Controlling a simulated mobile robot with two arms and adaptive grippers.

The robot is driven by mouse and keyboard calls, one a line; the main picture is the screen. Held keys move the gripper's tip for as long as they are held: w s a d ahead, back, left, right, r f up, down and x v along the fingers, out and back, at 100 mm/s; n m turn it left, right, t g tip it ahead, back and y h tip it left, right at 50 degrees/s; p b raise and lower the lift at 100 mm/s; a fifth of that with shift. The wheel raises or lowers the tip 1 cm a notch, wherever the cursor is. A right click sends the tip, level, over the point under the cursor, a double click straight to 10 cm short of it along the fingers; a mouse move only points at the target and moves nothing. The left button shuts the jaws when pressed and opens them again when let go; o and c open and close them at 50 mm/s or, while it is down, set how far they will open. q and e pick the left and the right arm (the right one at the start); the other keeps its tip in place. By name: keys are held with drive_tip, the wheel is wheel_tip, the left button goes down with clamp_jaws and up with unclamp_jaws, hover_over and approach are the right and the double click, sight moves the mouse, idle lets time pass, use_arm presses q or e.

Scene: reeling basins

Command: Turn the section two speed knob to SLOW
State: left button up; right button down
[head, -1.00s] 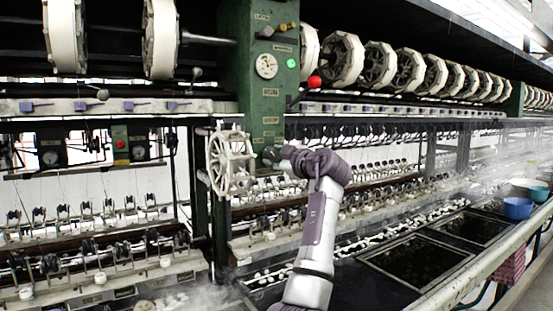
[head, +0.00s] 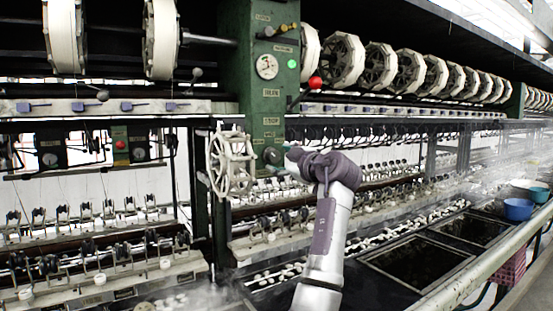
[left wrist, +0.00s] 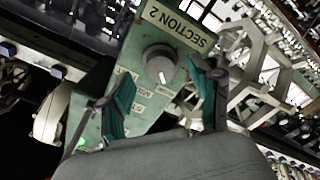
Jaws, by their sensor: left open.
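The section two speed knob (left wrist: 160,64) is a round grey dial with a white pointer mark, below a SECTION 2 label (left wrist: 177,24) in the left wrist view. The mark points toward a small label (left wrist: 165,90) on the finger side; I cannot read it surely. Other labels, one apparently MID (left wrist: 141,92), lie to its left. In the head view the knob (head: 271,155) sits low on the green post (head: 262,105). My left gripper (left wrist: 160,97) is open, its teal fingers spread apart and clear of the knob. It also shows just right of the knob in the head view (head: 278,169).
A white spoked wheel (head: 232,163) stands just left of the knob. A gauge (head: 267,66), a green light (head: 292,64) and a red ball (head: 315,82) are higher up. Dark basins (head: 415,262) lie at lower right, with blue bowls (head: 518,209) beyond.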

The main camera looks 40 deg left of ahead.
use_arm(q)
drive_tip(key=v, duration=0.9)
